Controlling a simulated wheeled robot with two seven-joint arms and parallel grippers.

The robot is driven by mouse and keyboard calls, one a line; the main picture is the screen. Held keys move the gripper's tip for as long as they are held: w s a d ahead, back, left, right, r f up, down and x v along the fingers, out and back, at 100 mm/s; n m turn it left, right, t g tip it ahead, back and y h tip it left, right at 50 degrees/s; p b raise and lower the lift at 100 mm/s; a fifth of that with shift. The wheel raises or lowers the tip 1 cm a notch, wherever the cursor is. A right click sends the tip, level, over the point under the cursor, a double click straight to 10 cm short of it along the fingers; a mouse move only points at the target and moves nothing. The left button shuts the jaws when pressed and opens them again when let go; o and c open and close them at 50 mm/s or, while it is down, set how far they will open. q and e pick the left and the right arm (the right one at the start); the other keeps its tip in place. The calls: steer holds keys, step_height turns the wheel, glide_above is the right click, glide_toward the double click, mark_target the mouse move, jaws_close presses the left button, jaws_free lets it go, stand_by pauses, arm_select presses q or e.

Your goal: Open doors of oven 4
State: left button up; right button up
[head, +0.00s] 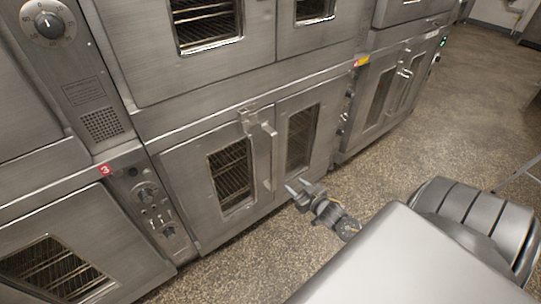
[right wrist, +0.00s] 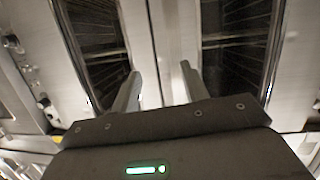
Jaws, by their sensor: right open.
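The middle lower oven (head: 180,165) has two steel doors, both closed. Its left door (head: 205,215) and right door (head: 322,130) each have a dark window with racks behind. The door handles (head: 258,125) stand where the doors meet. My right gripper (head: 294,188) is open and empty, low in front of the right door. In the right wrist view its two fingers (right wrist: 160,90) point at the steel strip between the two windows; I cannot tell whether they touch it. My left gripper is not in view.
A red tag reading 3 (head: 106,170) sits on the panel left of this oven. Another closed oven (head: 385,90) stands farther right. Speckled floor (head: 400,155) is open in front.

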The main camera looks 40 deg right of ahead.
mark_target(275, 152)
steer(key=w+a+r+t+y+b, duration=0.1)
steer(key=w+a+r+t, duration=0.15)
steer(key=r, duration=0.75)
steer(key=shift+t, duration=0.35)
steer(key=w, duration=0.3)
steer(key=w+d, duration=0.1)
steer(key=w, duration=0.3)
steer(key=w+b, duration=0.1)
steer(key=w, duration=0.2)
steer(key=shift+w+d+r, duration=0.15)
steer(key=shift+w, duration=0.45)
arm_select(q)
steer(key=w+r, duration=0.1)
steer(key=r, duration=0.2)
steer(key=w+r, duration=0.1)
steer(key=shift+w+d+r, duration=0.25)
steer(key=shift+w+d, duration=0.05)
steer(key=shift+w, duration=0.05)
arm_select(e)
jaws_close()
